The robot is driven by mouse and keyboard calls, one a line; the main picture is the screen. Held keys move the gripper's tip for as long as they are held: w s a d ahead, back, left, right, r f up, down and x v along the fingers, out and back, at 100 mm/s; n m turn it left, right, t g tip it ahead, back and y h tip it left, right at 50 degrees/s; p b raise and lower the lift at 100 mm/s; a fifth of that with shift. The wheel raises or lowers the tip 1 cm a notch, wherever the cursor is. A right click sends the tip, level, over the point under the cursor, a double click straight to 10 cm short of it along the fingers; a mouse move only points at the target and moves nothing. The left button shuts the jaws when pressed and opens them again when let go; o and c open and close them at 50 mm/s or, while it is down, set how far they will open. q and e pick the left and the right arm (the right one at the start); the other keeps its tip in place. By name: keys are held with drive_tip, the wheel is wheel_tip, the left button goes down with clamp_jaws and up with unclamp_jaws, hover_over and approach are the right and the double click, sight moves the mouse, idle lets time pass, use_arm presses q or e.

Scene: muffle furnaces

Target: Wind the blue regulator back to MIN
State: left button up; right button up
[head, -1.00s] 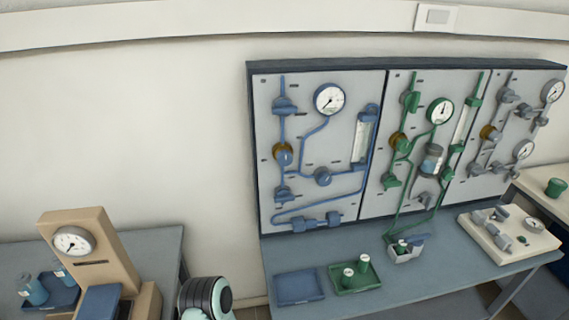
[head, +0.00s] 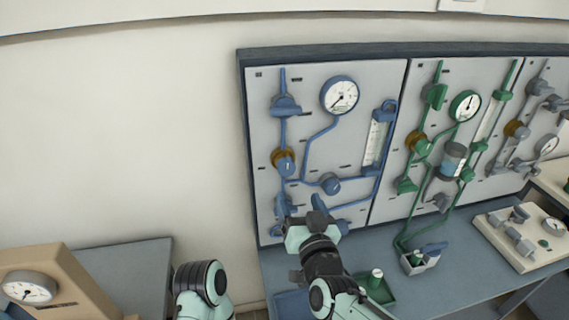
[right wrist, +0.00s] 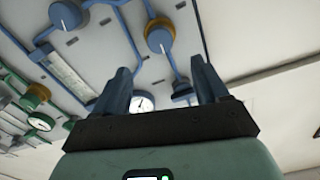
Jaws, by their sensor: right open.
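The blue regulator (head: 284,163), a blue knob on a brass collar, sits on the left side of the blue-piped panel (head: 355,90). The right wrist view shows the regulator (right wrist: 160,38) beyond the finger gap, its scale too small to read. My right gripper (head: 303,207) is open and empty, below the regulator, in front of the panel's lower part. In the right wrist view its two fingers (right wrist: 162,78) stand apart, not touching the knob. My left gripper is not in view.
A plain blue knob (head: 330,184) sits right of the regulator, and a round gauge (head: 339,95) above it. Blue pipes and a flow tube (head: 374,143) run nearby. Green-piped and grey-piped panels stand to the right. The bench (head: 400,290) holds a green tray (head: 383,290).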

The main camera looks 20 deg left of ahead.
sight(287, 171)
drive_tip(key=p+x, duration=0.3)
drive_tip(key=x, duration=0.8)
drive_tip(key=shift+w+a+r+p, duration=0.1)
drive_tip(key=shift+w+a+p, duration=0.1)
drive_tip(key=shift+w+p, duration=0.15)
drive_tip(key=shift+w+a, duration=0.3)
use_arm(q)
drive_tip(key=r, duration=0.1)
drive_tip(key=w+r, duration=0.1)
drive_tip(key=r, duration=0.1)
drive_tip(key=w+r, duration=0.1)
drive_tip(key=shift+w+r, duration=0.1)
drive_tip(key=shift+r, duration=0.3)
use_arm(e)
drive_tip(key=c, duration=1)
